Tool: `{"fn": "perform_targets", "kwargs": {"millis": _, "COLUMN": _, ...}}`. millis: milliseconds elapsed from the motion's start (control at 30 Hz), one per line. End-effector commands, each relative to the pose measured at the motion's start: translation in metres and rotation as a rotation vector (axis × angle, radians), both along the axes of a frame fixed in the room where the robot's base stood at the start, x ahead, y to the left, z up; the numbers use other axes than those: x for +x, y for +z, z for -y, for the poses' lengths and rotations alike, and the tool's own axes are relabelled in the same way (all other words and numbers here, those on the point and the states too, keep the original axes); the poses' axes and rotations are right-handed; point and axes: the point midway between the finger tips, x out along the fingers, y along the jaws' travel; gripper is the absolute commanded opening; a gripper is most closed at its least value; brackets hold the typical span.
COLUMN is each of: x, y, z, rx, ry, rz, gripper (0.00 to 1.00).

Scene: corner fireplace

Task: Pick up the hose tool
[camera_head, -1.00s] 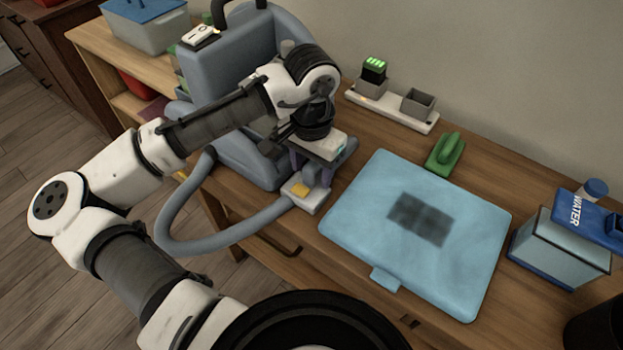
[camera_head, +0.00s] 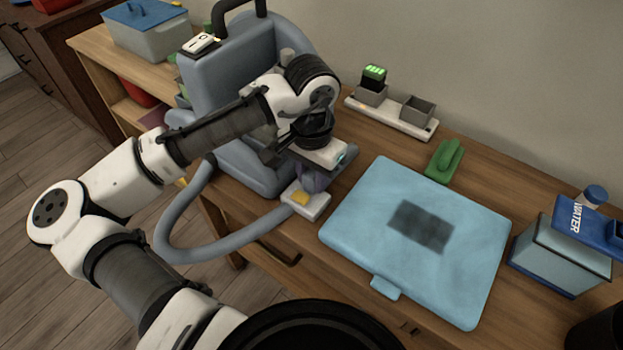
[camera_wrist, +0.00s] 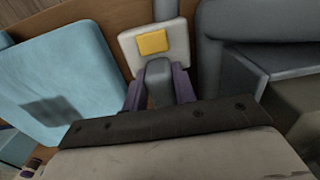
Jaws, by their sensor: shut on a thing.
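The hose tool (camera_head: 312,207) is a pale head with a yellow patch, joined to a grey hose. It also shows at the top of the wrist view (camera_wrist: 176,42), with a grey neck running down from the head. My gripper (camera_wrist: 160,88) has its purple fingers on both sides of that grey neck and is shut on it. In the head view my gripper (camera_head: 312,182) points down beside the blue-grey machine, just behind the pale head. The fingertips are partly hidden there. I cannot tell whether the tool touches the table.
The blue-grey machine (camera_head: 205,100) stands close on the left, its hose (camera_head: 185,215) looping past the table edge. A light-blue mat (camera_head: 350,225) with a dark patch lies right. A green brush-like object (camera_head: 444,160), a holder (camera_head: 395,118) and a WATER container (camera_head: 560,255) stand beyond.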

Motion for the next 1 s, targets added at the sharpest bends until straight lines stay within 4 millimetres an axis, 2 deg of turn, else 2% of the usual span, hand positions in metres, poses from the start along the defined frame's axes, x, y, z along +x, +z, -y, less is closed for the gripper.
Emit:
{"fn": "perform_targets", "kwargs": {"millis": 133, "x": 0.001, "y": 0.01, "z": 0.0, "rx": 0.001, "ry": 0.0, "rz": 0.002, "gripper": 0.0}}
{"fn": "perform_targets", "kwargs": {"millis": 267, "x": 0.001, "y": 0.029, "z": 0.0, "rx": 0.0, "ry": 0.0, "rz": 0.004, "gripper": 0.0}}
{"fn": "perform_targets", "kwargs": {"millis": 467, "x": 0.001, "y": 0.073, "z": 0.0, "rx": -0.001, "ry": 0.0, "rz": 0.003, "gripper": 0.0}}
{"fn": "perform_targets", "kwargs": {"millis": 800, "x": 0.001, "y": 0.16, "z": -0.001, "rx": 0.003, "ry": 0.001, "rz": 0.004, "gripper": 0.0}}
{"fn": "perform_targets", "kwargs": {"millis": 1000, "x": 0.0, "y": 0.189, "z": -0.001, "rx": 0.002, "ry": 0.001, "rz": 0.001, "gripper": 0.0}}
